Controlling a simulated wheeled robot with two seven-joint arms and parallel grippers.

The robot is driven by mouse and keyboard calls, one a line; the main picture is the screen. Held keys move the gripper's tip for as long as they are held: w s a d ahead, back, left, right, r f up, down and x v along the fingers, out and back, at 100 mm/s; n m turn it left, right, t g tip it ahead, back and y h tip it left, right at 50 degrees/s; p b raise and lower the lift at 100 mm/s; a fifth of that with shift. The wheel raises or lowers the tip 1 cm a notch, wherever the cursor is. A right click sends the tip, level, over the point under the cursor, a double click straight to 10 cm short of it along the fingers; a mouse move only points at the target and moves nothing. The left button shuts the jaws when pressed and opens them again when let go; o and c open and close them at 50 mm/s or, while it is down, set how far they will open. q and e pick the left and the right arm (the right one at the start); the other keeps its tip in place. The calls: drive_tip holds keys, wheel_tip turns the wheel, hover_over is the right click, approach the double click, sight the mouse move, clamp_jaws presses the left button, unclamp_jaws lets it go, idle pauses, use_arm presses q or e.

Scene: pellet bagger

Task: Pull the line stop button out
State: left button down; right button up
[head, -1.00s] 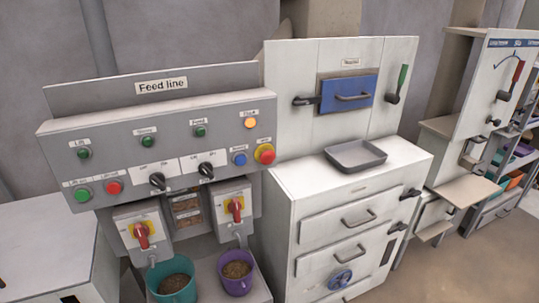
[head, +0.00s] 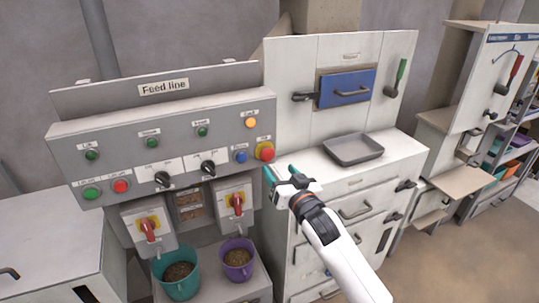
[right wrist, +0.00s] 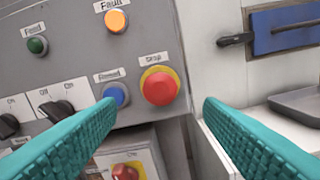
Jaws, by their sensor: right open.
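The line stop button is a red mushroom button (head: 267,151) on a yellow ring, at the right end of the Feed line panel (head: 165,125). In the right wrist view the red stop button (right wrist: 160,88) sits under a "Stop" label, between my two teal fingers but beyond their tips. My right gripper (head: 279,173) is open and empty, just below and to the right of the button in the head view, and not touching it as far as I can see. My left gripper is not in view.
A blue button (right wrist: 117,94) and an orange fault lamp (right wrist: 117,21) lie close to the stop button. A red rotary switch (head: 237,204) is below. A cabinet with a grey tray (head: 353,150) stands to the right. Two buckets (head: 238,258) sit below the panel.

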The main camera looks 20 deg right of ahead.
sight(268, 157)
drive_tip(key=w+p, duration=0.1)
drive_tip(key=w, duration=0.6)
drive_tip(key=shift+w+a, duration=0.15)
drive_tip(key=shift+w, duration=0.15)
clamp_jaws()
drive_tip(key=shift+s+p, duration=0.5)
drive_tip(key=shift+p, duration=0.1)
drive_tip(key=shift+f, duration=0.1)
unclamp_jaws()
drive_tip(key=shift+s, duration=0.2)
